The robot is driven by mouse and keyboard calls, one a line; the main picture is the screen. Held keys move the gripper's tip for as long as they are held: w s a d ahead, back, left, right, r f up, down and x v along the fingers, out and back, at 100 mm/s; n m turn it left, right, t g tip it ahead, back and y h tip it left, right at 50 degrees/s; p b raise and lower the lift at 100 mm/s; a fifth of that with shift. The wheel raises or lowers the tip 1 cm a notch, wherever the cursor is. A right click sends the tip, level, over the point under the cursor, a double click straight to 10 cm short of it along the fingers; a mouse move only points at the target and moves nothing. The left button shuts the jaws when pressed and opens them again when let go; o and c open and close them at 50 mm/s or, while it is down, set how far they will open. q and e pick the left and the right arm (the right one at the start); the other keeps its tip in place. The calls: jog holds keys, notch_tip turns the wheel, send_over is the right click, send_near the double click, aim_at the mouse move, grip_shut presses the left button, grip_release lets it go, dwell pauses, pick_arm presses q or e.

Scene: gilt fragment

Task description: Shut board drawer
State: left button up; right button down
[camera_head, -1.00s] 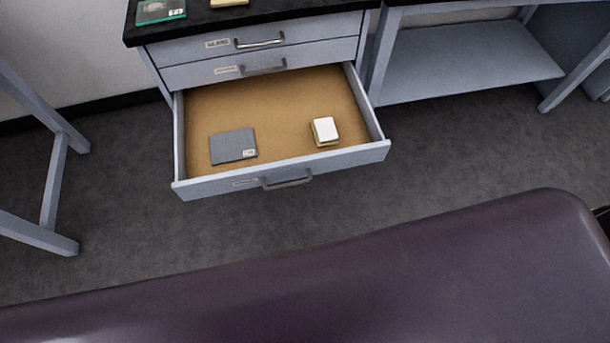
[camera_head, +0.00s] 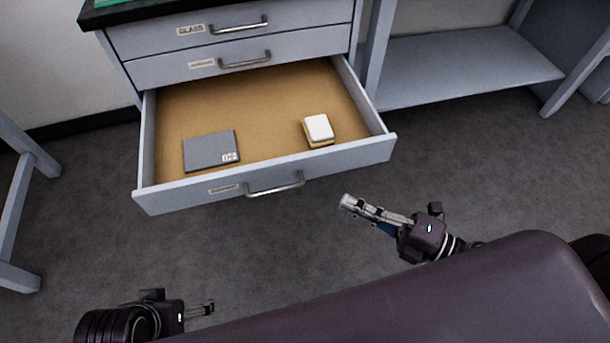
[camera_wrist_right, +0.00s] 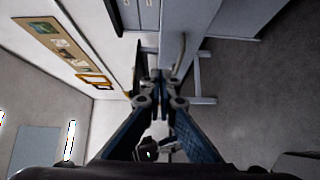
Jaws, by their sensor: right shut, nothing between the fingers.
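The board drawer (camera_head: 345,158) is the lowest of the three drawers and is pulled far out, with a tan bottom and a bar handle (camera_head: 275,187) on its front. Inside it lie a flat grey board (camera_head: 211,151) with a small label and a white block on a tan piece (camera_head: 318,127). My right gripper (camera_head: 346,203) is shut and empty, just in front of and below the drawer front, right of the handle, apart from it. My left gripper (camera_head: 211,306) is at the lower left, well away from the drawer; its fingers are too small to read.
Above are two closed drawers, the top one labelled GLASS (camera_head: 230,30) and a middle one (camera_head: 245,62). A grey shelf unit (camera_head: 465,65) stands to the right. A grey table leg (camera_head: 15,215) stands at the left. The dark floor (camera_head: 480,150) in front is clear.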

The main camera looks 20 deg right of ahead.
jog(key=b, duration=0.1)
send_near(289, 162)
jog(key=s+a+x, duration=0.1)
jog(key=x, duration=0.4)
jog(key=shift+w+d, duration=0.15)
jog(key=shift+w, duration=0.6)
jog(key=shift+w, duration=0.1)
